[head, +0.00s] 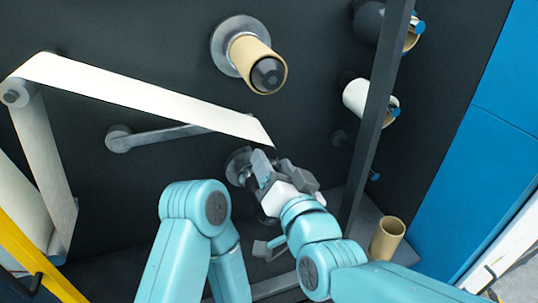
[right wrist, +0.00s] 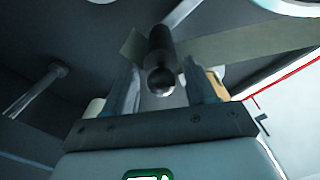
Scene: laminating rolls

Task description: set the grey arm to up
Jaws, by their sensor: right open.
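The grey arm (head: 165,137) is a bar on the dark panel in the head view. It runs rightward from a round pivot, and its right part is hidden behind the white web. My right gripper (head: 270,163) is by the web's loose lower end, in front of a round grey flange. In the right wrist view the right gripper (right wrist: 160,85) is open. A dark rod with a rounded tip (right wrist: 160,75) shows between its fingers; I cannot tell whether it belongs to the grey arm or whether the fingers touch it. My left gripper is out of view.
The white web (head: 150,97) crosses the panel from upper left. A cardboard core on a spindle (head: 250,56) stands out above. A dark upright post (head: 377,110) is right of the gripper. A loose cardboard tube (head: 387,240) stands at lower right. A yellow bar (head: 35,255) is at lower left.

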